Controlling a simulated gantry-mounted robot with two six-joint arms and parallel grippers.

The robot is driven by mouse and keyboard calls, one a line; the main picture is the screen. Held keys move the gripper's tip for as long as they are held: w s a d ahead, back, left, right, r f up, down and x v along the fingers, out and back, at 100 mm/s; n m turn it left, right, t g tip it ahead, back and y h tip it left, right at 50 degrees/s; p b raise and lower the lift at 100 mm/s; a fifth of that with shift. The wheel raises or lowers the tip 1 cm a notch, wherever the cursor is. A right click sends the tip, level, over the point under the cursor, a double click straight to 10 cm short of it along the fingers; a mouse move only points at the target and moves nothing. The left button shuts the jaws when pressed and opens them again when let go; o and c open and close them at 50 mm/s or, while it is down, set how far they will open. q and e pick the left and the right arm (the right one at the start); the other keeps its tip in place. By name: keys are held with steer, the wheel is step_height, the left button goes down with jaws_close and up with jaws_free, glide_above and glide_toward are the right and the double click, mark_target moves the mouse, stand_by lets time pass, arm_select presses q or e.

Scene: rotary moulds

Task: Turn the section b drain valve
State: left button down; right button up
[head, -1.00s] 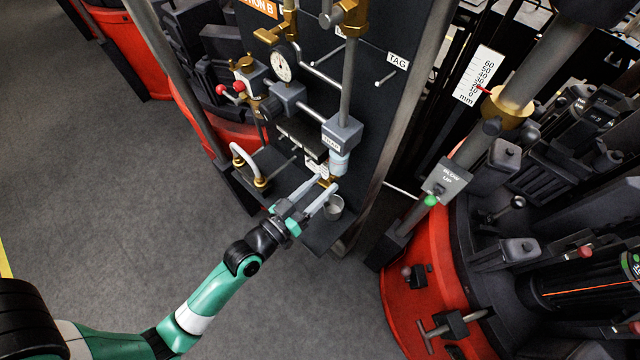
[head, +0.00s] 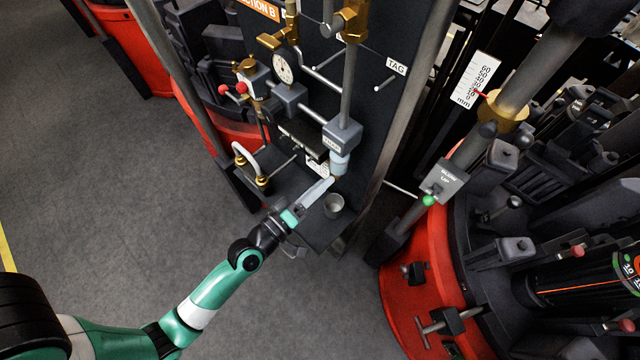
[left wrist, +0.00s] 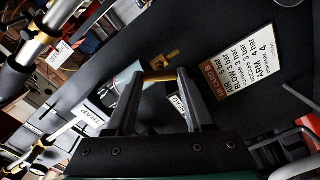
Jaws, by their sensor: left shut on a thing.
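The section B drain valve is a small brass piece (left wrist: 158,76) under the pale trap bowl (head: 340,164), below the grey trap block (head: 342,133) on the dark panel. My left gripper (head: 328,182) reaches up to it from the lower left and is shut on its brass handle. In the left wrist view the brass shows between the fingertips, beside the bowl (left wrist: 127,77). In the head view the fingers are nearly edge-on and hide most of the valve. My right gripper is not in view.
A small metal cup (head: 334,206) stands on the shelf just under the fingers. A gauge (head: 285,66) and red-knobbed valves (head: 232,89) are up and left. A grey post (head: 415,115) edges the panel's right. The floor at left is clear.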

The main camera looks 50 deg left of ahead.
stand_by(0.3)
arm_select(q)
steer(key=shift+c, duration=1.4)
jaws_free()
steer(key=s+d+b, duration=0.1)
steer(key=s+b, duration=0.4)
steer(key=s, duration=0.6)
steer(key=shift+s+d+b, duration=0.15)
steer(key=shift+s+b, duration=0.1)
steer(key=shift+b, duration=0.05)
